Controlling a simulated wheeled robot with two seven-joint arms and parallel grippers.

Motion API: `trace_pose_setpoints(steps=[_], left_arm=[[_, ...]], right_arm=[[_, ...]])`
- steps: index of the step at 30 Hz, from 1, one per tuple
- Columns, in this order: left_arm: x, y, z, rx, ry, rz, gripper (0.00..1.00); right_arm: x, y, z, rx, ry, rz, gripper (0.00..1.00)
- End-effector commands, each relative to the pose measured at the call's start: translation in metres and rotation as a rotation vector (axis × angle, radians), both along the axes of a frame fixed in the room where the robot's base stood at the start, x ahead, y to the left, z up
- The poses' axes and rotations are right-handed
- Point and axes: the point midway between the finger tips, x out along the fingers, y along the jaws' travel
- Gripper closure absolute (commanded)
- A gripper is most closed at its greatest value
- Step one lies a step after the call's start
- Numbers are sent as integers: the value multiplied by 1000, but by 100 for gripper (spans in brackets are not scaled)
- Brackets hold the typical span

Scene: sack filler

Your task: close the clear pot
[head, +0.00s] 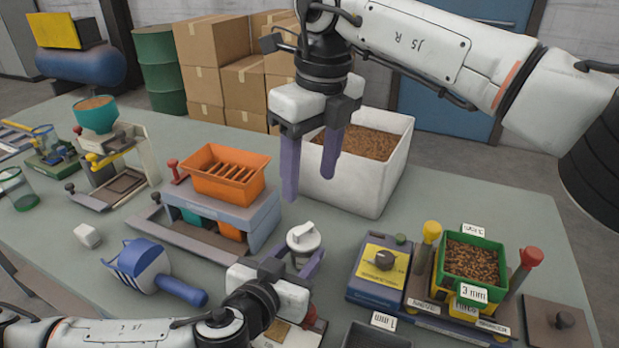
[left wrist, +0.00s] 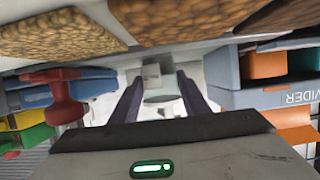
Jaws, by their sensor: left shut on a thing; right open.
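A white round lid-like piece with a knob (head: 303,237) is between the fingers of my left gripper (head: 297,258), which is shut on it near the table's middle. The white piece also shows between the dark fingers in the left wrist view (left wrist: 160,88). I cannot tell whether a clear pot is beneath it. A clear pot with a green rim (head: 16,188) stands at the far left edge of the table. My right gripper (head: 311,183) is open and empty, pointing down above the table in front of the white bin.
An orange slotted tray (head: 225,174) sits on the divider stand left of my grippers. A blue scoop (head: 145,263) lies nearby. A white bin of pellets (head: 395,175) stands behind. A sieve station with a green tray (head: 500,255) is at right. Clear table lies between bin and sieve.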

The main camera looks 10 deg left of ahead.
Motion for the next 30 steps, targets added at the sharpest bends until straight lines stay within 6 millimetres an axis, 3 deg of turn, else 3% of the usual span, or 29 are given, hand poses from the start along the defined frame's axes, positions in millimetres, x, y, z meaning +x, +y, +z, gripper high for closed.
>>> trace_pose_setpoints(steps=[3,4,7,19,30], left_arm=[[0,0,0,0,-1,0,98],[0,0,0,0,-1,0,55],[0,0,0,0,-1,0,38],[-7,1,2,-2,0,-2,36],[-70,13,24,-3,4,-1,36]], right_arm=[[0,0,0,0,0,0,44],[0,0,0,0,0,0,44],[0,0,0,0,0,0,44],[0,0,-1,0,0,0,44],[0,0,-8,1,-1,0,44]])
